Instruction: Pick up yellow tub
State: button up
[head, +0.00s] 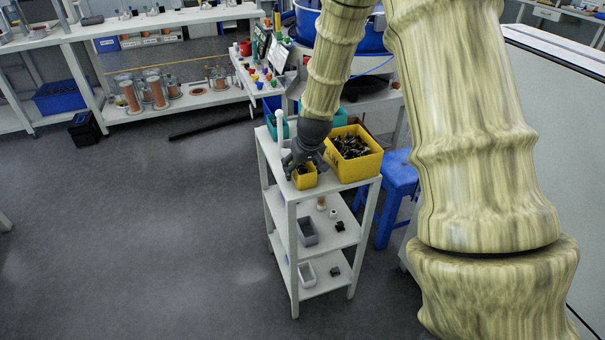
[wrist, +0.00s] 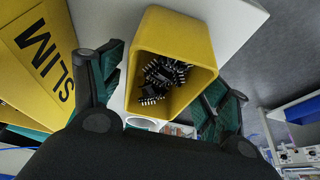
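The small yellow tub (head: 306,181) stands on the top shelf of the white cart, beside a larger yellow bin. In the wrist view the tub (wrist: 150,40) is seen from above, with several black connectors (wrist: 163,80) inside. My gripper (head: 299,165) is down at the tub, pointing at the shelf. In the wrist view its two dark, green-padded fingers (wrist: 165,88) are spread on either side of the tub. A strip of white shows between the left finger and the tub. The right finger is close to the tub's wall, and I cannot tell whether it touches.
The larger yellow bin (head: 366,165), full of black parts, is right of the tub; its lettered wall (wrist: 35,50) is close to my left finger. Teal bins (head: 272,128) stand behind. The white cart (head: 345,191) has lower shelves with small items. A blue stool (head: 399,175) is at right.

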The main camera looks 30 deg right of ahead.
jog(key=c, duration=0.9)
jog(key=shift+o, duration=0.2)
jog(key=shift+r, duration=0.15)
